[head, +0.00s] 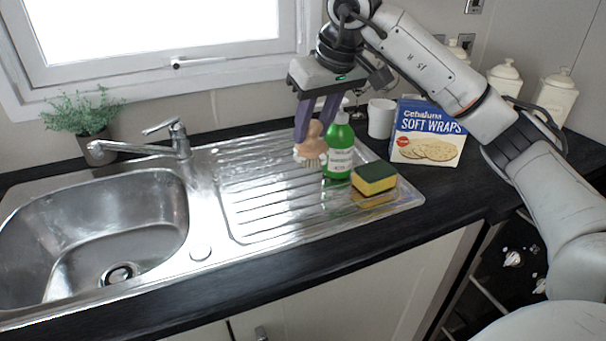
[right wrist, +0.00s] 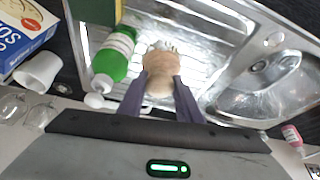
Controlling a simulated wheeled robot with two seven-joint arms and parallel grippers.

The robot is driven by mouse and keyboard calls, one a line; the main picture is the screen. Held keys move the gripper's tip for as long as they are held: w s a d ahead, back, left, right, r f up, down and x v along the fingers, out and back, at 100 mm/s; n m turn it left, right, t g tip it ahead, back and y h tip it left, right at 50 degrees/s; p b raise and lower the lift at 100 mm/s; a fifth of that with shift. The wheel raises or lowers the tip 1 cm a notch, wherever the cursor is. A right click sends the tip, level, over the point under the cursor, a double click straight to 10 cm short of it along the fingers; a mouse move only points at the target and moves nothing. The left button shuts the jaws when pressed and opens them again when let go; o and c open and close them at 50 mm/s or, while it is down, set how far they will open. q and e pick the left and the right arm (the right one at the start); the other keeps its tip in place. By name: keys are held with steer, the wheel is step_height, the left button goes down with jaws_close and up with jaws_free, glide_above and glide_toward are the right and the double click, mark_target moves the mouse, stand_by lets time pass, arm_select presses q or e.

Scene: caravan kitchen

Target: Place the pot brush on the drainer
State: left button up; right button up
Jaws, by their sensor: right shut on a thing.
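The pot brush (head: 311,143) has a round wooden body with pale bristles pointing down. I cannot tell whether the bristles touch the drainer. In the right wrist view the brush (right wrist: 160,72) sits between the two purple fingers (right wrist: 160,90), with the drainer (right wrist: 203,50) beneath. My left gripper is not in view.
A green bottle (head: 339,150) stands close right of the brush. A yellow-green sponge (head: 374,179) lies on the drainer's right end. A white mug (head: 381,118) and a soft wraps box (head: 427,134) stand behind. The sink (head: 95,228) and tap (head: 180,140) are left. The drainer's front left is clear.

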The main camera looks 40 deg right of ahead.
mark_target(312, 162)
step_height(312, 162, down, 8)
steer(key=shift+f, duration=0.15)
stand_by(0.3)
steer(key=o, duration=1.2)
steer(key=shift+f, duration=0.15)
steer(key=shift+c, duration=0.2)
steer(key=shift+r, duration=0.35)
steer(key=v, duration=1.1)
steer(key=shift+s+r, duration=0.15)
steer(key=shift+r, duration=0.15)
